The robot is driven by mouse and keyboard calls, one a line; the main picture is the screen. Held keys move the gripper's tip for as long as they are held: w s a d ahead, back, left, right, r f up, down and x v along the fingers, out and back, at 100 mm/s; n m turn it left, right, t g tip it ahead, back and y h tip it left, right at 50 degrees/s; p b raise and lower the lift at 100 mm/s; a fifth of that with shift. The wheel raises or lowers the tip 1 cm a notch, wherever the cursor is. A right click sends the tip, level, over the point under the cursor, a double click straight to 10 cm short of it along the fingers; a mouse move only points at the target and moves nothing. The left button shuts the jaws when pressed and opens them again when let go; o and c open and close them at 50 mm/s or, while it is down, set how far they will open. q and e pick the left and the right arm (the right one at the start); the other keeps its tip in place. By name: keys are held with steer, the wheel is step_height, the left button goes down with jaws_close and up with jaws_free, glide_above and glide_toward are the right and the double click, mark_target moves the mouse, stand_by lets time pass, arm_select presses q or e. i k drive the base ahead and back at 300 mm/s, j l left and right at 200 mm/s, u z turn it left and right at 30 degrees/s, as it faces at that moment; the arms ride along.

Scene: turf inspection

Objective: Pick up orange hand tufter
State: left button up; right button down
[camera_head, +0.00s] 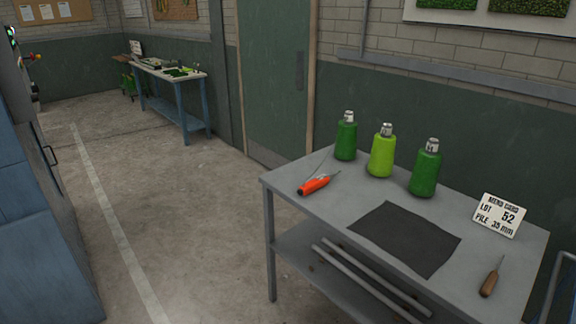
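The orange hand tufter (315,185) lies on the near grey table (345,205), close to its left end. It has an orange handle and a thin dark rod or needle reaching toward the back of the table. It lies flat and nothing covers it. Neither of my grippers shows in the head view.
Three green bottles or spools with pale tops, such as the light green one (382,156), stand at the table's back. A dark mat (406,238), a lot card (499,215) and a wooden-handled awl (491,281) lie to the right. The floor (190,235) left of the table is clear.

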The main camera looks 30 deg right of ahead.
mark_target(310, 186)
steer(key=i, duration=2.3)
steer(key=i+z, duration=0.4)
steer(key=i+j+z, duration=0.2)
steer(key=z, duration=0.25)
steer(key=i+j+z, duration=0.4)
steer(key=i+l, duration=0.05)
